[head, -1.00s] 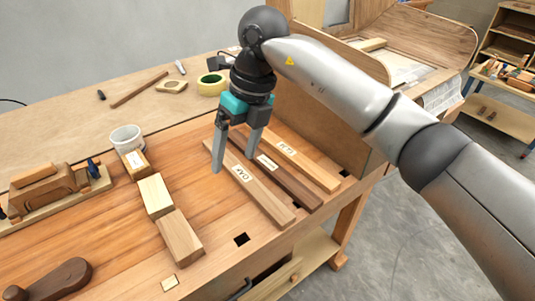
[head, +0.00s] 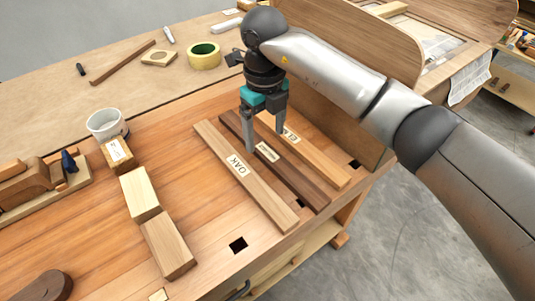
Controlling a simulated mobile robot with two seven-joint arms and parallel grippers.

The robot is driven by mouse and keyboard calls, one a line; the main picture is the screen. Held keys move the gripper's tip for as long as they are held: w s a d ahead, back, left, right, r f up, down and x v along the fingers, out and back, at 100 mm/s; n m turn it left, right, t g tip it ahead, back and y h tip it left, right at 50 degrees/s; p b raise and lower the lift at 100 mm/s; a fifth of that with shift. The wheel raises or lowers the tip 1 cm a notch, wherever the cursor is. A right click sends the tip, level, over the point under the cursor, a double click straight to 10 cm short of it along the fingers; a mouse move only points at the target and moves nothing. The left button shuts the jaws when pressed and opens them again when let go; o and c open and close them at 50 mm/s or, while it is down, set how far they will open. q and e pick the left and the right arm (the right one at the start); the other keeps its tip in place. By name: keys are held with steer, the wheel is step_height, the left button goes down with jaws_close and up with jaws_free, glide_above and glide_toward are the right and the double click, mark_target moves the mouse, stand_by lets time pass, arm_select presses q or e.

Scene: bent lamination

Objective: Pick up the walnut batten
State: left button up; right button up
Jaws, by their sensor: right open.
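The walnut batten (head: 291,178) is the dark brown strip lying on the bench, the middle one of three parallel battens, with a small pale label. The oak batten (head: 262,195), marked OAK, lies to its left. A lighter reddish batten (head: 320,164) with a partly hidden label lies to its right. My right gripper (head: 265,142) is open and empty. Its two fingers point down over the upper part of the walnut batten, one towards each side of it. I cannot tell whether the fingertips touch anything. My left gripper is out of view.
Wooden blocks (head: 140,194) stand in a row left of the battens, with a white cup (head: 106,124) behind them. A plane (head: 30,184) lies at far left. A tall curved wooden panel (head: 345,50) rises behind my right gripper.

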mark_target(267, 152)
steer(key=f, duration=0.5)
steer(key=shift+w+d+f+b, duration=0.15)
steer(key=shift+d+b, duration=0.05)
steer(key=shift+b, duration=0.2)
jaws_close()
stand_by(0.4)
